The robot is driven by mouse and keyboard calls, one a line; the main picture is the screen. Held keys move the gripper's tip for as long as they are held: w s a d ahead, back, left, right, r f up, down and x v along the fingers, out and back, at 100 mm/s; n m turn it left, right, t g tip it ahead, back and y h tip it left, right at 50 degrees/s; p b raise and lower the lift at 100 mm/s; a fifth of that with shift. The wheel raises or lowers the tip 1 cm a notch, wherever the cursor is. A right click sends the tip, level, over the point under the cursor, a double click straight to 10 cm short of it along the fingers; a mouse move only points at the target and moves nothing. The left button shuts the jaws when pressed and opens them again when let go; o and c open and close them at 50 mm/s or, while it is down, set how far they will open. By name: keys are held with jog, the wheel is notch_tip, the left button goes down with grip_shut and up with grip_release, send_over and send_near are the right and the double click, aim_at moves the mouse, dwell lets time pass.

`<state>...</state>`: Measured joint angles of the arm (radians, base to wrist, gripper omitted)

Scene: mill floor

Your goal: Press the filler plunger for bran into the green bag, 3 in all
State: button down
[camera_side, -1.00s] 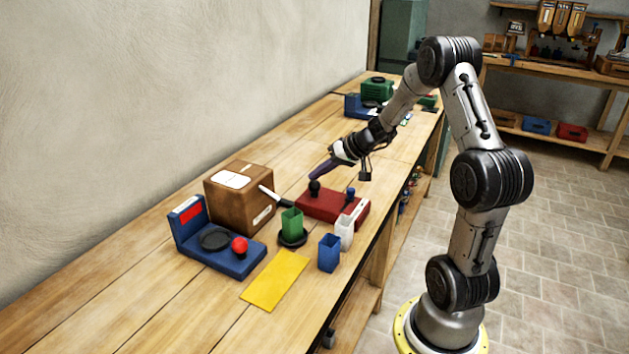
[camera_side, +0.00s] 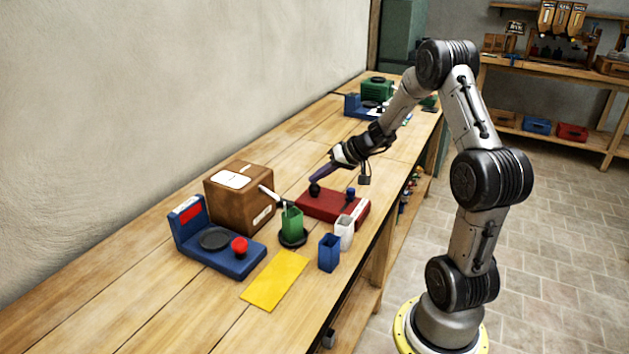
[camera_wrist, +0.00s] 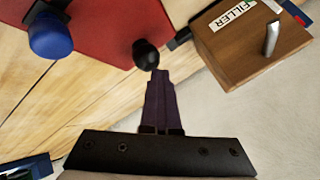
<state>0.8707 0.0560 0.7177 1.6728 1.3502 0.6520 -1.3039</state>
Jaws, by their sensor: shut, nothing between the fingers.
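The brown filler box (camera_side: 239,198), labelled FILLER in the wrist view (camera_wrist: 250,45), stands on the bench with a pale spout (camera_side: 269,192) angled toward the green bag (camera_side: 291,222). The green bag stands upright and open on a round black pad (camera_side: 293,241). A red base (camera_side: 331,208) carries a black knob (camera_side: 314,189) and a blue knob (camera_side: 350,192). My gripper (camera_side: 315,178) is shut and empty, its purple fingers pointing down at the black knob. In the wrist view the fingertips (camera_wrist: 157,74) appear to touch the black knob (camera_wrist: 147,55). The bag's contents are hidden.
A white bag (camera_side: 344,232) and a blue bag (camera_side: 329,252) stand right of the green bag. A blue scale (camera_side: 230,260) with a red button and a yellow mat (camera_side: 275,281) lie in front. More equipment (camera_side: 376,90) stands farther back on the bench.

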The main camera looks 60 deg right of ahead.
jog(key=shift+a+f, duration=0.1)
jog(key=shift+f, duration=0.05)
jog(key=shift+r, duration=1.35)
jog(key=shift+r, duration=0.1)
jog(key=shift+r, duration=2.45)
jog(key=shift+r, duration=0.1)
dwell(0.3)
notch_tip(320, 180, up, 4)
jog(key=shift+f, duration=0.15)
send_over(318, 186)
jog(key=shift+f, duration=4.45)
